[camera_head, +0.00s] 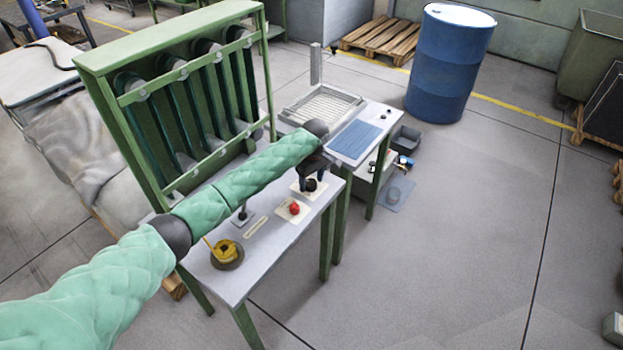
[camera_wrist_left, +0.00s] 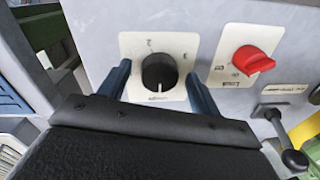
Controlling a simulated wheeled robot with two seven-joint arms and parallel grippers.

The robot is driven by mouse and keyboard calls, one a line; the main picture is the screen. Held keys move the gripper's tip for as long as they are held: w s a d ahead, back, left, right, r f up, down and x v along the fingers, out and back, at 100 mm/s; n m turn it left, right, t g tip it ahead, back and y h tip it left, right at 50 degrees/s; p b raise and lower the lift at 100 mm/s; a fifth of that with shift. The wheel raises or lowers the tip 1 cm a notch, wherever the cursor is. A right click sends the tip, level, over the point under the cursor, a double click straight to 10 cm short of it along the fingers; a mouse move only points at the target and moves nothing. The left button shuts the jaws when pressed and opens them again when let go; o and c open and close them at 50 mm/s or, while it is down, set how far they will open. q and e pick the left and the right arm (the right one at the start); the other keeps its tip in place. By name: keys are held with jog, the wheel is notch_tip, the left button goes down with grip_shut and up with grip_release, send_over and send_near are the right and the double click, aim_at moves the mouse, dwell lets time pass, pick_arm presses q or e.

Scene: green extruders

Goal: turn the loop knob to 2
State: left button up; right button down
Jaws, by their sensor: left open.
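The black round knob (camera_wrist_left: 159,72) sits on a white plate (camera_wrist_left: 185,42) with a "2" at its upper left and a "3" at its right. Its white mark points down toward the small label at the bottom, in the left wrist view. My left gripper (camera_wrist_left: 158,69) is open, with one blue finger on each side of the knob and visible gaps between. In the head view my left gripper (camera_head: 311,181) hangs over the black knob (camera_head: 310,186) on the grey table (camera_head: 285,245). My right gripper is in neither view.
A red knob (camera_wrist_left: 253,60) on its own plate is beside the black one; it also shows in the head view (camera_head: 294,208). A lever with a black ball (camera_wrist_left: 294,160) and a yellow part (camera_head: 225,250) are further along. A green rack (camera_head: 170,60) stands behind.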

pick_arm(q)
jog(key=shift+f, duration=0.15)
jog(key=shift+w, duration=0.1)
jog(key=shift+c, duration=0.6)
jog(key=c, duration=0.9)
jog(key=shift+o, duration=0.2)
